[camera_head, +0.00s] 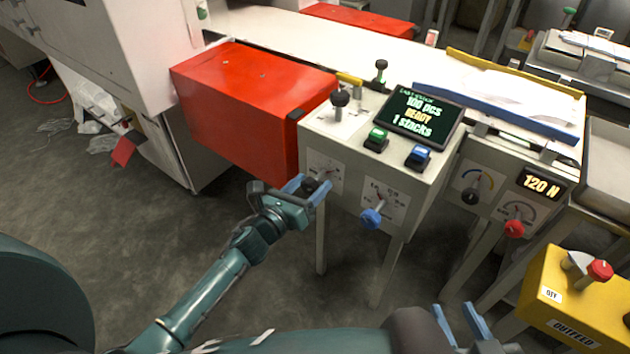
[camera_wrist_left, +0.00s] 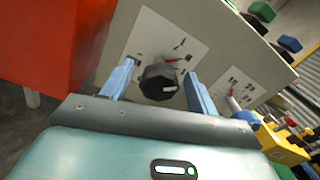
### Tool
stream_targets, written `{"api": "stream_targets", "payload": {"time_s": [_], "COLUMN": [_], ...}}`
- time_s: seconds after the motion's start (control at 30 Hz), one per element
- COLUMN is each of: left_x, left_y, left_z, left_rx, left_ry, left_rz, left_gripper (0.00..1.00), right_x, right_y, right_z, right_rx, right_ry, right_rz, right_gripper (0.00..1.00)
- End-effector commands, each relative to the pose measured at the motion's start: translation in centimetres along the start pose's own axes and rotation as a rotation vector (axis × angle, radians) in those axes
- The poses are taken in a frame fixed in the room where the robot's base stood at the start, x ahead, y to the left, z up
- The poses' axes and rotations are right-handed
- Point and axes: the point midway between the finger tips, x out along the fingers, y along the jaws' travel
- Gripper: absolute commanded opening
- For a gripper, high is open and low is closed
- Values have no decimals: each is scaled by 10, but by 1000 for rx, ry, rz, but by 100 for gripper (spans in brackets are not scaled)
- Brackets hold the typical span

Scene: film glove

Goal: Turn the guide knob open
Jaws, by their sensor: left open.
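A black round knob (camera_wrist_left: 158,82) with a white mark sits on a white label plate on the machine's front panel. I take it as the guide knob; the print is too small to read. A red pointer shows just behind it in the left wrist view. My left gripper (camera_head: 310,185) is at this panel, and its blue fingers (camera_wrist_left: 160,72) stand open on either side of the knob, with gaps showing. In the head view the gripper partly hides the knob. My right gripper (camera_head: 455,311) is low in the head view, its blue fingers apart and empty.
A red box (camera_head: 240,95) juts out just left of the panel. A blue knob (camera_head: 371,218) is right of my left gripper. Above are a black-topped lever (camera_head: 340,98), green (camera_head: 376,138) and blue (camera_head: 418,156) buttons and a screen (camera_head: 424,114) reading "READY". A yellow outfeed box (camera_head: 575,300) stands right.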

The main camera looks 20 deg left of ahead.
Motion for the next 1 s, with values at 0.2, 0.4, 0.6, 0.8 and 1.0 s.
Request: {"api": "stream_targets", "payload": {"time_s": [0.2, 0.4, 0.6, 0.8, 1.0], "left_x": [21, 24, 24, 24, 24], "left_y": [0, 0, 0, 0, 0], "left_z": [0, 0, 0, 0, 0], "left_rx": [-1, -1, -2, -2, -2], "left_ry": [0, 1, 0, 0, 0], "left_rz": [0, 0, 0, 0, 0], "left_gripper": [59, 59, 54, 37, 21], "right_x": [2, 2, 3, 3, 3], "right_y": [-1, -1, -1, -1, -1], "right_z": [3, 4, 3, 2, 2], "right_rx": [-7, -8, -8, -9, -10], "right_ry": [-3, -4, -2, 1, 1], "right_rz": [-3, -4, -4, -4, -4], "right_gripper": [36, 36, 36, 36, 36]}}
